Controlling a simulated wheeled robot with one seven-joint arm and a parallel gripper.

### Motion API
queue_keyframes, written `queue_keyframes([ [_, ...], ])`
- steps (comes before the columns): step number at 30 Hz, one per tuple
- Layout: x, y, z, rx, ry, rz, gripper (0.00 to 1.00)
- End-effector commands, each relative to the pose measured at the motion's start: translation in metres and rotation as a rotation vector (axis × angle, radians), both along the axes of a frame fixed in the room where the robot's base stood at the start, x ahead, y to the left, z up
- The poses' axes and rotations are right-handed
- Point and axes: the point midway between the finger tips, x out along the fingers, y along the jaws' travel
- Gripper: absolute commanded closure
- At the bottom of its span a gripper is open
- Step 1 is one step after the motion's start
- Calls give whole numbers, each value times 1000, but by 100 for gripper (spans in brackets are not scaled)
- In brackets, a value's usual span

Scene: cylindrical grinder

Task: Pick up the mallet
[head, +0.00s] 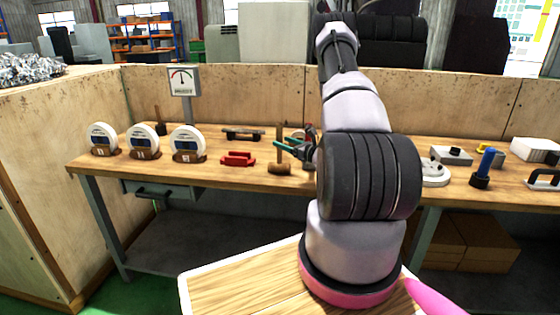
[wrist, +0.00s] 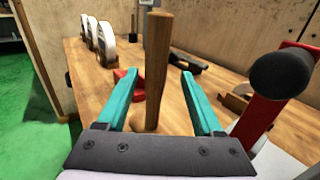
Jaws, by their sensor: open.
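The mallet (head: 279,169) stands on the workbench with its wooden head down and its handle pointing up. My gripper (wrist: 158,90) is open, with one finger on each side of the handle and a visible gap to each. In the head view my gripper (head: 292,150) is at the mallet, partly covered by my own arm.
A red fixture (head: 238,160) lies left of the mallet. Several white wheels on brown stands (head: 188,143) line the bench's left side. A red part with a black knob (wrist: 283,75) stands close on the right. A blue-handled tool (head: 485,165) is farther right on the workbench (head: 225,178).

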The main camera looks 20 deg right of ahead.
Motion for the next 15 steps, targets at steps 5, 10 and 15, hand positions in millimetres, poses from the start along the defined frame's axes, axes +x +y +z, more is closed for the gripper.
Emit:
queue_keyframes([
  [5,15,10,0,-1,-1,4,32],
  [10,39,20,-1,-2,-2,4,32],
  [15,49,23,-1,-1,0,1,32],
])
